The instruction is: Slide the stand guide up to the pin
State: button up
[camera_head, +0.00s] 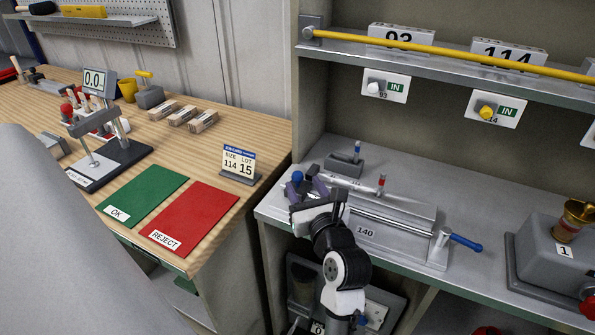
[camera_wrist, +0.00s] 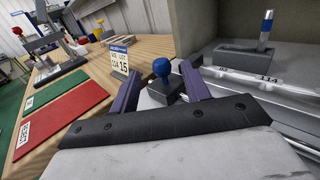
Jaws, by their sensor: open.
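A small dark block with a round blue knob (camera_wrist: 162,68), which looks like the stand guide, sits between the two purple fingers of my gripper (camera_wrist: 160,76). The fingers are apart, one on each side of it; I cannot tell whether they touch it. In the head view the blue knob (camera_head: 297,176) shows at my gripper (camera_head: 305,187), at the left end of the grey stand marked 140 (camera_head: 400,222). A red-topped pin (camera_head: 381,182) stands upright on the stand, right of my gripper. My wrist hides part of the stand's left end.
A grey block with a blue-topped peg (camera_head: 345,163) stands behind the stand. A blue-handled rod (camera_head: 465,243) juts out at right. A yellow bar (camera_head: 450,52) runs along the shelf above. The wooden table at left holds green (camera_head: 143,200) and red (camera_head: 193,219) mats.

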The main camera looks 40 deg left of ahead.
aim_at(300, 178)
jog(key=shift+p+x, duration=0.75)
jog(key=shift+x, duration=2)
grip_shut()
